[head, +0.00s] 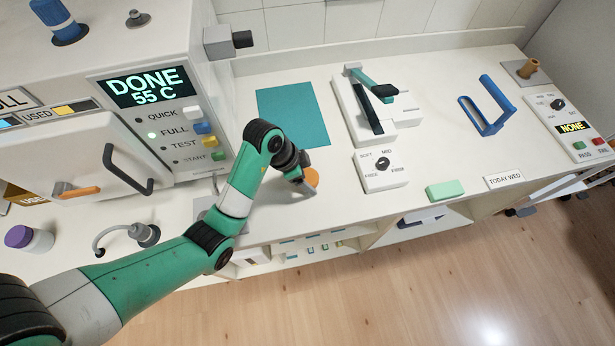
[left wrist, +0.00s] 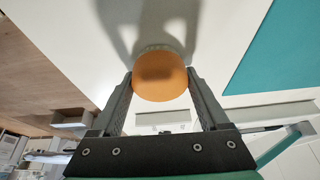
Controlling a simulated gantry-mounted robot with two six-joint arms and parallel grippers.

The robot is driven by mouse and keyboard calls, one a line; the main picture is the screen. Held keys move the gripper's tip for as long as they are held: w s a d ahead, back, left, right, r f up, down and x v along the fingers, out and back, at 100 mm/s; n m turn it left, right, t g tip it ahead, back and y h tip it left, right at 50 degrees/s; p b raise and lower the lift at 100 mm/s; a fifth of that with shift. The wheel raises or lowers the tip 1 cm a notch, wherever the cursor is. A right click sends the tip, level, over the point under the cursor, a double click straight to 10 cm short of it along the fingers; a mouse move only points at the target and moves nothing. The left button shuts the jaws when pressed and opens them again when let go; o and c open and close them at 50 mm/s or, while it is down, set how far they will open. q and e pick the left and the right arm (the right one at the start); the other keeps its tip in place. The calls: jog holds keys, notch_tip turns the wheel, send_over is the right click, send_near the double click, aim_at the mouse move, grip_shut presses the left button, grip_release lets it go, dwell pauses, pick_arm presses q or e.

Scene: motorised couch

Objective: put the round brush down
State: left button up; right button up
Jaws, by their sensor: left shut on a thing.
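The round brush (head: 311,177) has an orange round body and is partly hidden by my gripper in the head view. It also shows in the left wrist view (left wrist: 160,76), with a pale rim on its far side facing the white counter. My left gripper (head: 304,182) is shut on it, one finger on each side. My right gripper is not in view.
The teal mat (head: 292,114) lies flat behind the brush. A white dial box (head: 381,172) and a clamp fixture (head: 372,105) stand to the right. A green block (head: 445,190) lies near the front edge. A white machine (head: 175,100) stands left. Bare counter surrounds the brush.

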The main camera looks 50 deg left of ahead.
pick_arm(q)
jog(key=shift+f, duration=0.1)
jog(key=o, duration=0.9)
jog(key=shift+f, duration=0.1)
jog(key=o, duration=0.3)
jog(key=shift+o, duration=0.2)
